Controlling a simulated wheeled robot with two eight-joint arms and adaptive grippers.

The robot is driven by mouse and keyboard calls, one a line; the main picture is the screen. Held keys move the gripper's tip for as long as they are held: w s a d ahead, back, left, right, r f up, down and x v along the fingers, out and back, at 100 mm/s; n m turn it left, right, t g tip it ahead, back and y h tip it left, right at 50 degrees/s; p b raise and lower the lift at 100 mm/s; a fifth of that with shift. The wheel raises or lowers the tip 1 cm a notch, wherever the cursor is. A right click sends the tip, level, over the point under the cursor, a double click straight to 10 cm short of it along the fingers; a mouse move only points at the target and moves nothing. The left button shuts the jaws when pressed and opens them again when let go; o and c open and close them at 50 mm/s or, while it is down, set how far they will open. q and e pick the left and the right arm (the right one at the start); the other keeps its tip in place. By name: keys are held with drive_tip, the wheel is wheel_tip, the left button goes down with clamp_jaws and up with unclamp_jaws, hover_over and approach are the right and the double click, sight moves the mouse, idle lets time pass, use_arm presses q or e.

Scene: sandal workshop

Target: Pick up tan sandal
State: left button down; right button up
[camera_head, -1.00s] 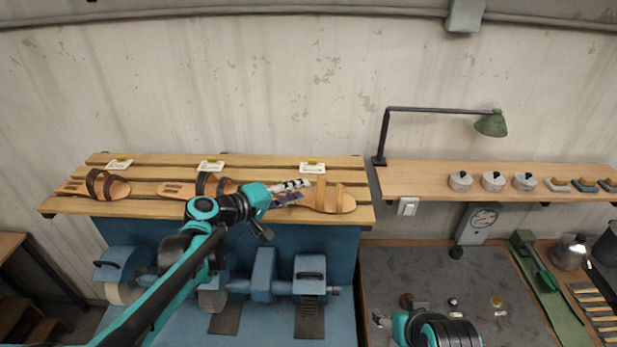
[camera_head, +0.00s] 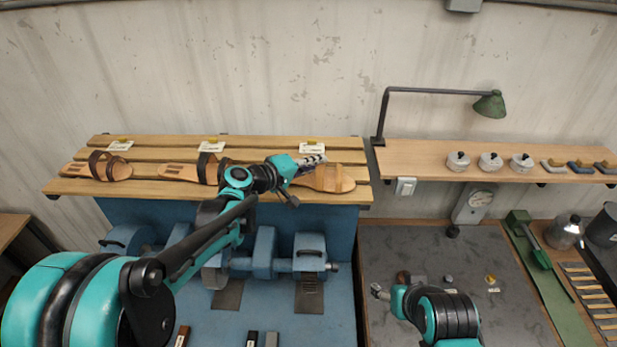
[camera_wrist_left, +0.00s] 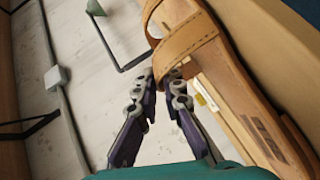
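The tan sandal (camera_head: 333,180) lies at the right end of the slatted wooden shelf (camera_head: 120,189), its light band facing up. In the left wrist view the sandal (camera_wrist_left: 242,95) fills the upper right, with the band (camera_wrist_left: 188,42) close up. My left gripper (camera_head: 318,159) is at the sandal's left part in the head view. In the wrist view its two fingertips (camera_wrist_left: 162,76) are a small gap apart, at the band's lower edge. Whether they touch the band is unclear. My right gripper (camera_head: 378,291) is over the grey work surface, too small to read.
Two sandals with dark straps, one at far left (camera_head: 107,168) and one in the middle (camera_head: 190,171), share the shelf. White cards (camera_head: 312,147) stand behind. Blue machinery (camera_head: 264,250) is below. A green lamp (camera_head: 490,104) and several pots are right. The wall behind is bare.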

use_arm(q)
drive_tip(key=shift+r, duration=0.1)
idle(0.3)
drive_tip(key=shift+r, duration=0.3)
drive_tip(key=r, duration=0.2)
drive_tip(key=d+r, duration=0.1)
drive_tip(key=shift+s+r+b, duration=0.25)
drive_tip(key=shift+r+b, duration=0.1)
drive_tip(key=s+d+r+b, duration=0.1)
drive_tip(key=s+d+r, duration=0.3)
drive_tip(key=d, duration=0.5)
wheel_tip(320, 180, up, 2)
drive_tip(key=shift+s+d+r, duration=0.25)
drive_tip(key=shift+s, duration=0.15)
drive_tip(key=shift+f, duration=0.1)
